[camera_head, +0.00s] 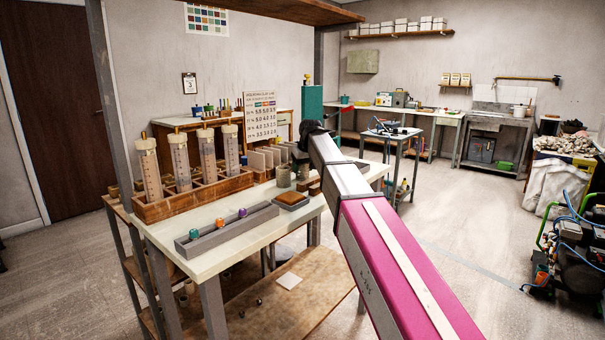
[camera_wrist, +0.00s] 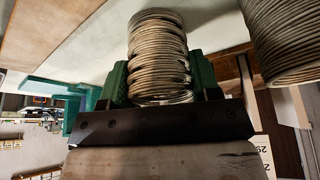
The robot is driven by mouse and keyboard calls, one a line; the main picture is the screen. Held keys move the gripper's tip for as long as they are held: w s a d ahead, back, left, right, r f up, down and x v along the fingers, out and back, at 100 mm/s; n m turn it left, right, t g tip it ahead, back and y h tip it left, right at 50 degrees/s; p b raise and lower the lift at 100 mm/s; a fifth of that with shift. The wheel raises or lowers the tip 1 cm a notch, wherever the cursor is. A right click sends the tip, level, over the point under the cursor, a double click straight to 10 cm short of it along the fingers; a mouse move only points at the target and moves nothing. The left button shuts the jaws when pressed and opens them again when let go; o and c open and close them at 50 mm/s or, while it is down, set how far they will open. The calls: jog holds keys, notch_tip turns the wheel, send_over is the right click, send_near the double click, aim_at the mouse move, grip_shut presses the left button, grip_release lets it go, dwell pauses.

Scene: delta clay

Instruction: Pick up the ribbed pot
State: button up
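A ribbed, grey-beige cylindrical pot (camera_wrist: 158,60) is in the middle of the wrist view, between the two green fingers of my gripper (camera_wrist: 160,85). The fingers lie close against both sides of it with no clear gap. I cannot tell whether its far end rests on the pale tabletop. A second, darker ribbed pot (camera_wrist: 288,40) stands apart at the upper right of that view. In the head view a grey-green ribbed pot (camera_head: 283,176) stands on the workbench (camera_head: 223,208). My arm hides most of my gripper there.
A wooden rack (camera_head: 192,200) with several clear tubes stands along the bench's back edge. A grey trough (camera_head: 227,232) with coloured balls and a brown block (camera_head: 291,200) lie in front. A post and overhead shelf (camera_head: 270,10) frame the bench.

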jog(key=shift+c, duration=1.1)
jog(key=shift+r, duration=0.1)
jog(key=shift+r, duration=0.55)
notch_tip(320, 180, up, 3)
jog(key=shift+w+f, duration=0.1)
jog(key=s+a+r, duration=0.5)
jog(key=a+r, duration=0.2)
jog(key=a, duration=0.3)
jog(key=shift+s+a, duration=0.15)
jog(key=shift+s, duration=0.25)
